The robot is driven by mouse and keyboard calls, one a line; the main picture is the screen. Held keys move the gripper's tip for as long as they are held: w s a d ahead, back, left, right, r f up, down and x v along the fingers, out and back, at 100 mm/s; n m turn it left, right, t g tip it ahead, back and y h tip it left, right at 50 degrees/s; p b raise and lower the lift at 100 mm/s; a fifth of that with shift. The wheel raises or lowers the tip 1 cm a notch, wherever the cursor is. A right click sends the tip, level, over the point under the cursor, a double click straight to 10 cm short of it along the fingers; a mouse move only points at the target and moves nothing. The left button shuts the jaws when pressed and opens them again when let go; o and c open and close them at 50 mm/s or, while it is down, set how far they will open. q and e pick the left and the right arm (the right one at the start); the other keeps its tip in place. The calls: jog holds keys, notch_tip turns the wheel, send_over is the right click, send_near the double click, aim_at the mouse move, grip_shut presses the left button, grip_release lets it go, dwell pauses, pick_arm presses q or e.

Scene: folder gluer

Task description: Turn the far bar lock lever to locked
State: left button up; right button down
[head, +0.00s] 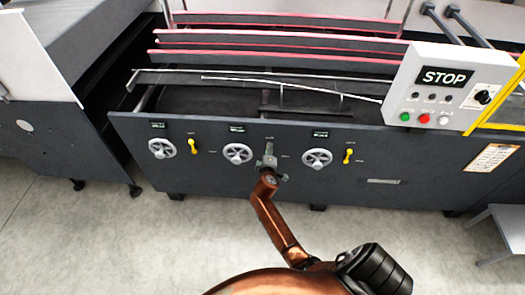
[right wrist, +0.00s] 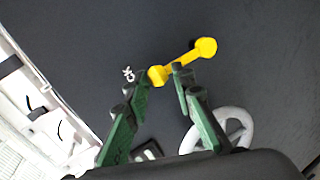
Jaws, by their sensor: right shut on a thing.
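My right gripper (head: 268,162) is at the front of the dark machine panel, between the middle and right handwheels. It hides the middle lever in the head view. In the right wrist view, the green fingers (right wrist: 161,80) are shut on a yellow lever (right wrist: 188,60), near its pivot end. The lever's round knob sticks out past the right finger, up and to the right. A small white mark (right wrist: 128,74) is on the panel left of the lever. Two more yellow levers, a left one (head: 194,146) and a right one (head: 348,156), stand free. My left gripper is not in view.
Grey handwheels, left (head: 162,148), middle (head: 237,153) and right (head: 317,159), stick out from the panel. One handwheel (right wrist: 236,122) is close to the right finger in the wrist view. The floor in front is clear.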

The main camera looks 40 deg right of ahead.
jog(key=shift+d, duration=0.1)
jog(key=c, duration=2)
grip_release()
jog(key=shift+c, duration=0.2)
jog(key=o, duration=0.5)
jog(key=shift+w+f, duration=0.1)
jog(key=v, duration=0.7)
